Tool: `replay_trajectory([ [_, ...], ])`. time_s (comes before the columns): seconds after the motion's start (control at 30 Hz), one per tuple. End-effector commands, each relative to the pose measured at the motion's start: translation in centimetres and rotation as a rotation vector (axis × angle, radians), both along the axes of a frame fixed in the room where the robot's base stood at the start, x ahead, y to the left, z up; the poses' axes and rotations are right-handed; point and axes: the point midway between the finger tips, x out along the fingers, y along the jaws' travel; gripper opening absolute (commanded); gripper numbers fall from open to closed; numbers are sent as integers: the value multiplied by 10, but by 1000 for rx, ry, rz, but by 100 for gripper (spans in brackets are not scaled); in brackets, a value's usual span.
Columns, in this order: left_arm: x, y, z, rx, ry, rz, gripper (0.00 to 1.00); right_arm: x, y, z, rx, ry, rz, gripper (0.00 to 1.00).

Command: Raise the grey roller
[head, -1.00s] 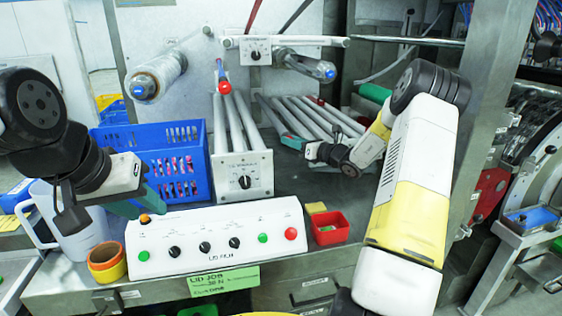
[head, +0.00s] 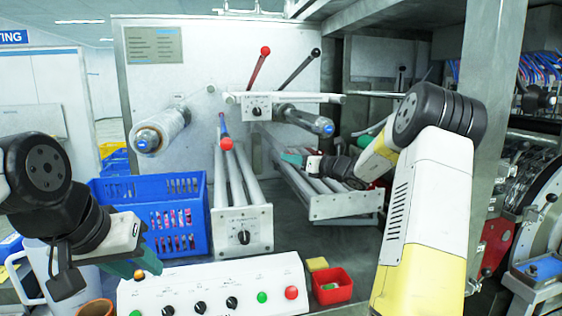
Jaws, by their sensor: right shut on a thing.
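Grey rollers (head: 320,187) lie slanting side by side in a rack right of centre, with a pale end plate (head: 346,205) at their near end. My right gripper (head: 292,158) reaches in from the right over the rack. It is shut at the rollers, seemingly on a grey roller; the hold itself is too small to see clearly. A second rack of grey rollers (head: 237,180) stands to the left, with a labelled knob plate in front. My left gripper (head: 122,268) is low at the left, beside the control box; its jaw opening cannot be made out.
A blue crate (head: 165,238) stands left of the racks. A white control box (head: 215,290) with knobs and a red tray (head: 332,286) are in front. Wrapped rollers (head: 163,130) project from the back panel, below red and black levers (head: 265,52). A steel post (head: 488,110) stands right.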

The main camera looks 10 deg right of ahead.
Motion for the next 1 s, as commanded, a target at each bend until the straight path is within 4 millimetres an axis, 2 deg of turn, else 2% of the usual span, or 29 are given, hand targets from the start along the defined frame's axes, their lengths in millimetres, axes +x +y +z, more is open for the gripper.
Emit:
replay_trajectory([
  [0.03,0,0,0,0,0,0,36,0,-1,0,0,-1,-1,0],
  [0.07,0,0,0,0,0,0,36,0,-1,0,0,-1,-1,32],
  [0.17,0,0,0,0,0,0,36,0,-1,0,0,-1,-1,52],
  [0.57,0,0,0,0,0,0,36,-6,-5,0,0,-1,-2,52],
  [1.0,0,0,0,0,0,0,36,-58,-43,-1,0,0,-2,52],
])
